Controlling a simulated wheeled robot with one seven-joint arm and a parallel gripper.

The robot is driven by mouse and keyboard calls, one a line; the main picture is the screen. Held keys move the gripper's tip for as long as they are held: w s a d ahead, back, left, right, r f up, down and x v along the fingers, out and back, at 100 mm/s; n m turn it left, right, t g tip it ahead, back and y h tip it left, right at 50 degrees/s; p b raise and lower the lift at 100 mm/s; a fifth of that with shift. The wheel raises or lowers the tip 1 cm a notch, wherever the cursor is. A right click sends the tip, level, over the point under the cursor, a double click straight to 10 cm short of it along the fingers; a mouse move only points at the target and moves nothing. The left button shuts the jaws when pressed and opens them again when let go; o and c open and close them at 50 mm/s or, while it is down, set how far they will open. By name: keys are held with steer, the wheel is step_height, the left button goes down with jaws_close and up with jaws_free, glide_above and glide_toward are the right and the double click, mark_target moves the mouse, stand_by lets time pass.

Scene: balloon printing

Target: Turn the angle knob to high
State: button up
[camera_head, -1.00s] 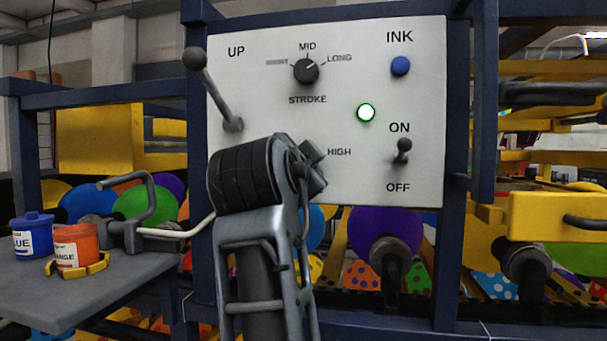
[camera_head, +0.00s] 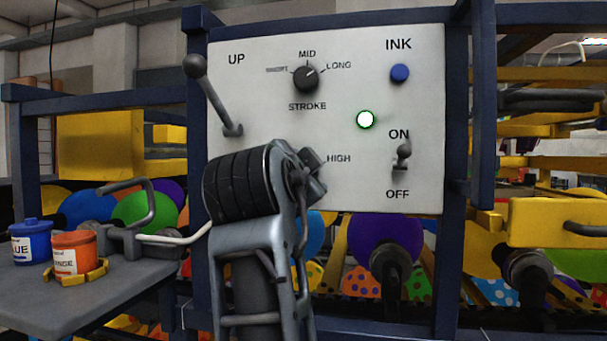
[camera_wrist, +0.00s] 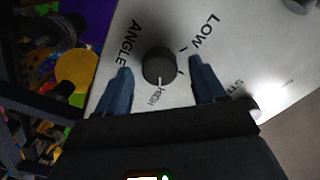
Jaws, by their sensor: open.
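The dark round angle knob (camera_wrist: 159,66) is on the white panel in the wrist view, between the words ANGLE and LOW, with HIGH below it. A pale mark on its face points down toward the HIGH label (camera_wrist: 155,97). My gripper (camera_wrist: 161,66) is open, with one blue-grey finger on each side of the knob and a visible gap to it on both sides. I cannot tell the depth between fingertips and knob. In the head view my arm hides the knob, and the HIGH label (camera_head: 339,159) shows just right of my wrist.
The panel (camera_head: 270,60) also carries a lever (camera_head: 213,95), a stroke knob (camera_head: 306,79), a blue ink button (camera_head: 400,73), a lit green-rimmed lamp (camera_head: 365,120) and an on/off switch (camera_head: 402,157). Blue (camera_head: 32,243) and orange (camera_head: 74,252) ink cans stand on the left shelf.

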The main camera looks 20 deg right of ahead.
steer(key=v, duration=0.7)
steer(key=shift+a, duration=0.1)
steer(key=s+d+f+n+t+y+p, duration=0.1)
steer(key=s+f+n+y+p, duration=0.25)
steer(key=f, duration=0.55)
steer(key=s+d+f+n+y, duration=0.1)
steer(key=s+f+n+y, duration=0.1)
steer(key=s+f+n, duration=0.6)
steer(key=s+d+f+n+t+y+p, duration=0.1)
steer(key=f+n+y+p, duration=0.2)
steer(key=f, duration=0.8)
steer(key=s+f+n+g+y+p, duration=0.1)
steer(key=s+f+n+y+p, duration=0.2)
steer(key=s, duration=1.2)
steer(key=p+v, duration=0.1)
steer(key=v, duration=1.6)
steer(key=shift+d+g+h, duration=0.25)
steer(key=shift+g+h, duration=0.15)
steer(key=shift+h, duration=0.05)
steer(key=shift+w, duration=0.1)
steer(key=shift+c, duration=0.2)
